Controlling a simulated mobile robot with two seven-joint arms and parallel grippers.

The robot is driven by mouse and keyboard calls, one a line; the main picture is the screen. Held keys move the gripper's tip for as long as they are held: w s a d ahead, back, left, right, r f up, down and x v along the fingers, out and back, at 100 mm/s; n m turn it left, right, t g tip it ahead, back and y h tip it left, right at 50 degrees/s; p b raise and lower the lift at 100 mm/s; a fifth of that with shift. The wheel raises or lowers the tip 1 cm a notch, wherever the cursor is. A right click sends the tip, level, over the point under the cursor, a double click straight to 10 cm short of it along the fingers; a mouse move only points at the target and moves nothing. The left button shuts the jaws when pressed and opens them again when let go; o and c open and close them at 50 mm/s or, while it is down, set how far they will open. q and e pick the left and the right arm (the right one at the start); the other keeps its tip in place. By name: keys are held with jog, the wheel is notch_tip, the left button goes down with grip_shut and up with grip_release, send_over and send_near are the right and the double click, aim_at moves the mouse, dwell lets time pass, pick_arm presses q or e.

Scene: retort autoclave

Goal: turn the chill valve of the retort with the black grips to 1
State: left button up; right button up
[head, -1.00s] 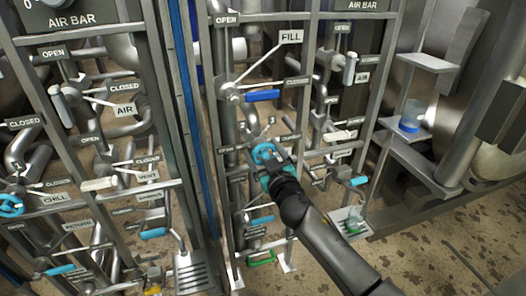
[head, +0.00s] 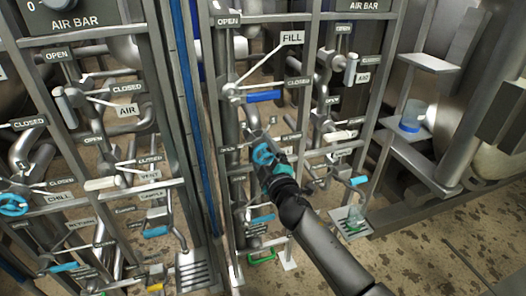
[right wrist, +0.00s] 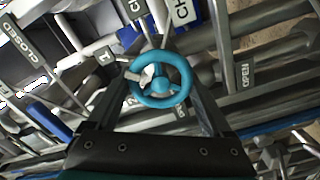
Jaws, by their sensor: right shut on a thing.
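The blue-teal handwheel (head: 263,153) sits on a pipe at mid-height of the right-hand valve rack. My right gripper (head: 267,158) comes from the lower right and is shut on this wheel. In the right wrist view the wheel (right wrist: 178,97) lies between the two dark fingers (right wrist: 160,85), its hub and spokes facing me. Black grips cannot be made out. My left gripper is not in view.
A similar teal wheel (head: 13,204) by a "CHILL" label (head: 59,198) is on the left rack. A blue lever (head: 263,96) is above my gripper, and a white lever (head: 340,136) to its right. Steel rack posts and pipes crowd around. The floor at lower right is clear.

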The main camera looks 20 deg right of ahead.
jog(key=shift+n, duration=1.2)
jog(key=o, duration=1.1)
jog(key=shift+o, duration=0.2)
